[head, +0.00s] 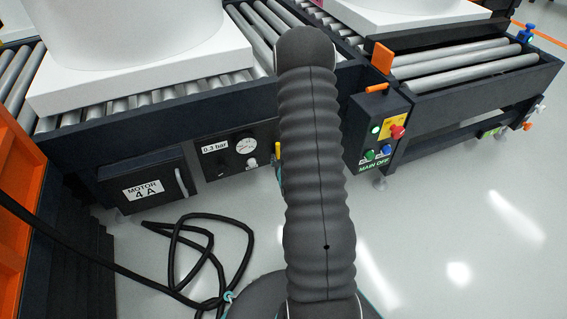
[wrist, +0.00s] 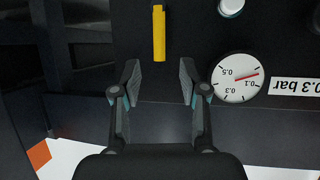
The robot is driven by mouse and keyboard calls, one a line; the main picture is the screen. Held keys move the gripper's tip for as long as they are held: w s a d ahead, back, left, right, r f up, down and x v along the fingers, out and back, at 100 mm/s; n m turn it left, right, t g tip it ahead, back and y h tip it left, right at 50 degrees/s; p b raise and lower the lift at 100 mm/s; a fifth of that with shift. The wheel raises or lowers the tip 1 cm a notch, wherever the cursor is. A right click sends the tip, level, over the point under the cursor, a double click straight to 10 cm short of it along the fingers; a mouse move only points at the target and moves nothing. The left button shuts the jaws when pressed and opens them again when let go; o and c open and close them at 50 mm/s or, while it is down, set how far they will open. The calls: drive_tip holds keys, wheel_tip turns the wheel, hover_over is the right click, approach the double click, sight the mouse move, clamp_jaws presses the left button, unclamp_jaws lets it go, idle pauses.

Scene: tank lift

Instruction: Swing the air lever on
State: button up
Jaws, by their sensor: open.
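The yellow air lever (wrist: 159,32) shows in the wrist view, which is upside down, as a straight bar on the dark panel. In the head view only a small yellow piece of it (head: 278,150) shows beside my arm. My gripper (wrist: 158,82) is open and empty. Its two fingers point at the panel, with the lever lined up between them and just beyond the tips; no contact shows. In the head view my arm hides the gripper. A round gauge (wrist: 236,78) with a red needle is beside the fingers, next to a "0.3 bar" label (wrist: 297,87).
A white knob (wrist: 231,7) is near the gauge. A motor box (head: 145,180) marked "4 A" is at left under the roller conveyor (head: 190,105). A control box (head: 378,130) marked "MAIN OFF" is at right. A black cable (head: 185,235) lies looped on the floor. The right floor is clear.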

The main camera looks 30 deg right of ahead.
drive_tip(key=shift+v, duration=2.2)
drive_tip(key=shift+a, duration=0.1)
